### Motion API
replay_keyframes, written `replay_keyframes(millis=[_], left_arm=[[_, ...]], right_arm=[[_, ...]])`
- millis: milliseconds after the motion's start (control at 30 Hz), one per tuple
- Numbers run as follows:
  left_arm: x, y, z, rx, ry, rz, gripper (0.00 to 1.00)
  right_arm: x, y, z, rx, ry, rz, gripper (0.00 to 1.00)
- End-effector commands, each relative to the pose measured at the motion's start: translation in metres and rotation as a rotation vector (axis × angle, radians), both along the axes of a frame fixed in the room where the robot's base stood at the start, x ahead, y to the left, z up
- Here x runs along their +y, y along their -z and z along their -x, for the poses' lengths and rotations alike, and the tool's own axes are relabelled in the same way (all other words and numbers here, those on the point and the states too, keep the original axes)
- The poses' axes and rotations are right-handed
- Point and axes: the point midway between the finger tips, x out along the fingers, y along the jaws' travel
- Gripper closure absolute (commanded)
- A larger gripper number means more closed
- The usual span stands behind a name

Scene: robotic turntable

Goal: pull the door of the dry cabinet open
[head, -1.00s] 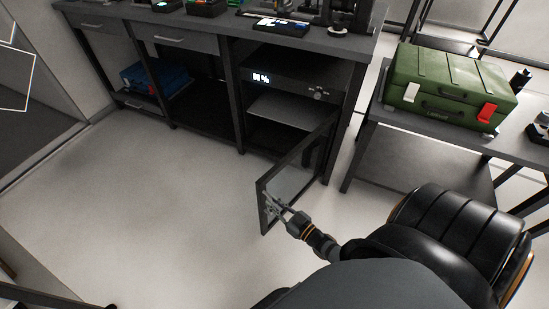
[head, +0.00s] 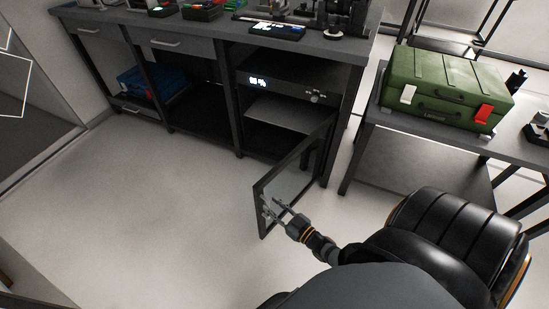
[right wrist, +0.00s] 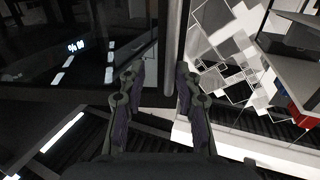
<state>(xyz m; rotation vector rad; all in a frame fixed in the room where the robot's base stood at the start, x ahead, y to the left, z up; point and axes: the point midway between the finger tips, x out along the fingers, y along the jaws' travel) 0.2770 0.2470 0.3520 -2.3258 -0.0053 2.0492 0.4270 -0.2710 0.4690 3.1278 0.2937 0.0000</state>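The dry cabinet (head: 290,72) is built into the workbench, with a lit display on its dark front panel and a shelf inside. Its framed glass door (head: 289,180) stands wide open, swung out over the floor from the right side. My right gripper (head: 272,204) is at the door's free edge, by the handle. In the right wrist view the handle bar (right wrist: 171,50) lies between the spread fingers (right wrist: 158,86), nearer the right finger. A gap shows on its left side; whether the right finger touches it is unclear. My left gripper is out of view.
A green case (head: 448,88) with red and white latches sits on a side table (head: 400,122) to the right. A blue box (head: 150,84) is on the bench's lower shelf at left. The floor (head: 150,215) left of the door is clear.

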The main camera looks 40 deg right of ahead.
Motion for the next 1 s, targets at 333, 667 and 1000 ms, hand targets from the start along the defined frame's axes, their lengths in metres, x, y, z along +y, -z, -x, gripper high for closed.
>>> replay_keyframes(millis=[333, 667, 1000], left_arm=[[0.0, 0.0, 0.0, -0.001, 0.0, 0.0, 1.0], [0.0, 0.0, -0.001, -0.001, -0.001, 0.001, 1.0], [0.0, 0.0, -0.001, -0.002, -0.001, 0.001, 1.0]], right_arm=[[-0.012, 0.001, 0.062, 0.005, -0.001, 0.002, 0.67], [-0.022, 0.0, 0.115, 0.001, 0.0, 0.0, 0.67], [-0.023, 0.0, 0.118, 0.0, 0.0, 0.0, 0.67]])
